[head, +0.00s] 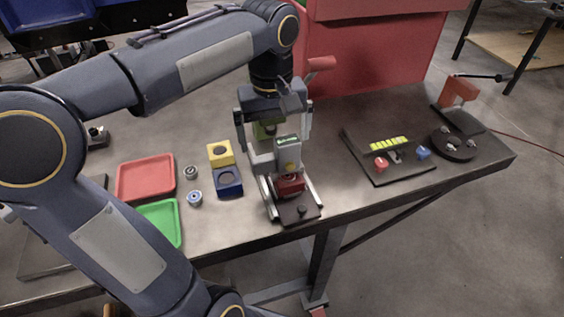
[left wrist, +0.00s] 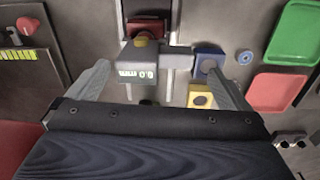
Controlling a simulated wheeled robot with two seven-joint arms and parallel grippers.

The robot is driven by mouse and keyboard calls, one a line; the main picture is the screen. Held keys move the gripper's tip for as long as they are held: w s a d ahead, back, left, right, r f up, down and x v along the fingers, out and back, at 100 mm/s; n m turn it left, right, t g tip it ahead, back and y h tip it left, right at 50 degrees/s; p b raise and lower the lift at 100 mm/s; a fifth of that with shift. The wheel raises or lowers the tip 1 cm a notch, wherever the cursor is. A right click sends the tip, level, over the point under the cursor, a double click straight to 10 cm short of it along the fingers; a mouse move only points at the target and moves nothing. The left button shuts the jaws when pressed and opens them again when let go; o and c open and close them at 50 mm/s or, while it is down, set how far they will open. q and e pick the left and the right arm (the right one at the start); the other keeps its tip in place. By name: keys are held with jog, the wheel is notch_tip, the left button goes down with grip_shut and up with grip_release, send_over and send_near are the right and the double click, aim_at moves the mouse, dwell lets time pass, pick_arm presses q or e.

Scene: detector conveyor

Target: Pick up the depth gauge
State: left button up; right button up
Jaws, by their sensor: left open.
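The depth gauge (head: 288,143) is a grey body with a lit green display. It sits above a black fixture with metal rails (head: 299,212) and a red block (head: 290,185). In the left wrist view, the gauge (left wrist: 139,58) shows its display at the middle top, with a grey arm reaching right. My left gripper (head: 272,125) points down over the fixture, its fingers apart. In the left wrist view, the left gripper's fingers (left wrist: 160,80) stand either side of the gauge; I cannot tell whether they touch it. My right gripper is not in view.
Left of the fixture are a yellow block (head: 220,153), a blue block (head: 228,183), two small round parts, a red tray (head: 146,178) and a green tray (head: 163,220). On the right are a black panel (head: 390,173) and a round black fixture (head: 453,145). Table between is clear.

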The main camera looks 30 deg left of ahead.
aim_at(275, 155)
pick_arm(q)
jog(key=shift+w+a+n, duration=0.1)
jog(key=shift+w+n, duration=0.2)
jog(key=shift+w, duration=0.15)
jog(key=shift+w+f, duration=0.1)
jog(key=shift+f, duration=0.05)
jog(key=f, duration=0.7)
jog(key=shift+a+f, duration=0.15)
jog(key=shift+a, duration=0.1)
